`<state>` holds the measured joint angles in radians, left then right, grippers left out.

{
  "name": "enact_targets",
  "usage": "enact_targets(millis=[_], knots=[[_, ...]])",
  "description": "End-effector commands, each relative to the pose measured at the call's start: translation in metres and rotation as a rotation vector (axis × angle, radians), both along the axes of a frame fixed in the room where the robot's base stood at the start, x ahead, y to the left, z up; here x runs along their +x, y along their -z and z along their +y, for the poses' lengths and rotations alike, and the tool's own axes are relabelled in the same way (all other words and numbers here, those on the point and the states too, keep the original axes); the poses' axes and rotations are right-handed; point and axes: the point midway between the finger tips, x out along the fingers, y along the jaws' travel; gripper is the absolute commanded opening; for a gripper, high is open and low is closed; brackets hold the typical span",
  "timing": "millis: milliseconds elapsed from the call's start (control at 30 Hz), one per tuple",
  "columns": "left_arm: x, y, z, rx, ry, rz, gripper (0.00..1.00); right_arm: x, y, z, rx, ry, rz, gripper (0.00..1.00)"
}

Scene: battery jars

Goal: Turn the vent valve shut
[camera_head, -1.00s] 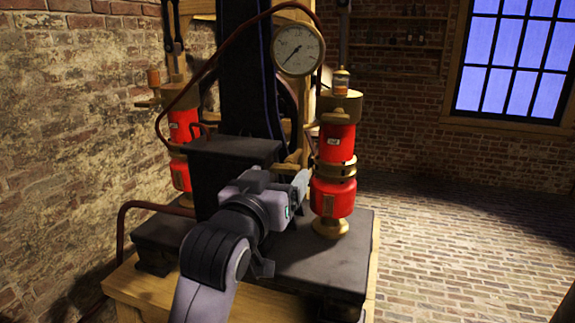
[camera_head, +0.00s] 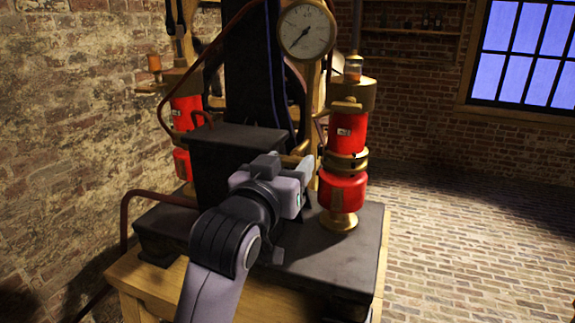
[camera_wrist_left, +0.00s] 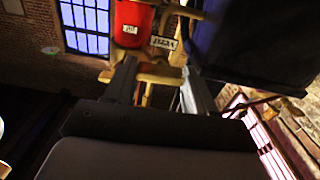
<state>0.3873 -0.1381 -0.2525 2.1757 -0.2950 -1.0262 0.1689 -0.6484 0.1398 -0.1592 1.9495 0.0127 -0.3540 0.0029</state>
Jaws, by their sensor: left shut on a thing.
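My left gripper (camera_head: 309,176) is beside the left side of the right red jar (camera_head: 342,193), above the dark bench top. In the left wrist view, its two fingers (camera_wrist_left: 160,90) stand on either side of a brass valve handle (camera_wrist_left: 160,75), and the gripper is shut on it. A small white label (camera_wrist_left: 163,43), apparently reading VENT upside down, sits just beyond the handle, with the red jar (camera_wrist_left: 130,22) behind. In the head view, the gripper's body hides the handle and most of the fingertips. My right gripper is not in view.
A second red jar (camera_head: 186,115) stands at the left behind a dark block (camera_head: 237,137). A round gauge (camera_head: 307,29) hangs above. A copper pipe (camera_head: 150,193) runs along the left. The brick floor (camera_head: 470,240) at the right is clear.

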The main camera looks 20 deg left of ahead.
Motion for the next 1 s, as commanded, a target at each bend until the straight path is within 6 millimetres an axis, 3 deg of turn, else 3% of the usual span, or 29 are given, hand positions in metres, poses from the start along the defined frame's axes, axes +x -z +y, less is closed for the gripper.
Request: enact_targets(millis=[300,333,400,1000], knots=[[0.0003,0.0003,0.0000,0.061,0.000,-0.001,0.25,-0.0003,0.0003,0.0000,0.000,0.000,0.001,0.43],[0.0003,0.0003,0.0000,0.061,0.000,-0.001,0.58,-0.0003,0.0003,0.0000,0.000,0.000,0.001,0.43],[0.0003,0.0002,0.0001,0.061,0.000,-0.001,0.81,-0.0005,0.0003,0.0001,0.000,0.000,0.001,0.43],[0.0026,-0.0002,0.0003,0.058,0.001,-0.002,0.81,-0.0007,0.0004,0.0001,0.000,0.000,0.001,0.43]])
